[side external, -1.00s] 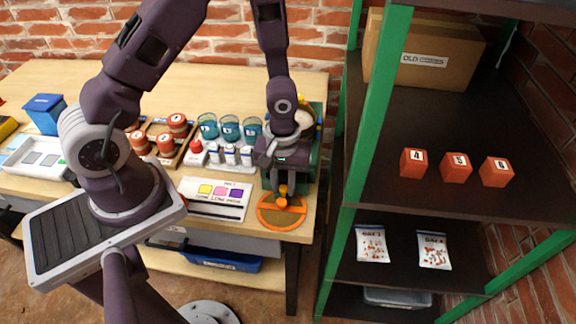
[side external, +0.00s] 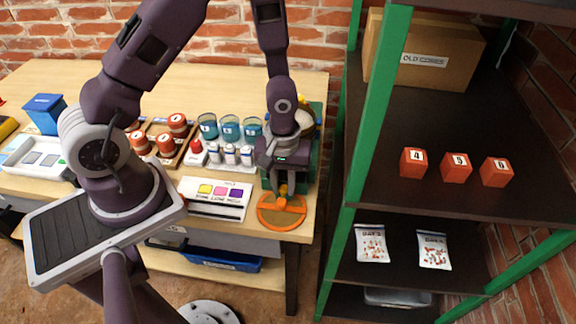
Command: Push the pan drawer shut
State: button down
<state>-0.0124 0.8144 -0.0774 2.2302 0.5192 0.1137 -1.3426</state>
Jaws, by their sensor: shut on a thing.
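My gripper (side external: 283,184) points down over the back of the pan, shut on the small yellow-orange handle. The exact finger contact is too small to make out.
Left of the pan lie a white card with coloured squares (side external: 214,199), white bottles (side external: 230,155) and blue cups (side external: 230,129). A green-posted shelf (side external: 366,130) stands close on the right.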

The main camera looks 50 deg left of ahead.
jog(key=shift+w+a, duration=1.75)
jog(key=c, duration=1.3)
grip_release()
jog(key=shift+w+r, duration=0.1)
jog(key=shift+r, duration=0.05)
notch_tip(320, 180, up, 5)
jog(key=shift+a+r, duration=0.1)
jog(key=shift+s+d+r, duration=0.2)
jog(key=shift+r, duration=0.6)
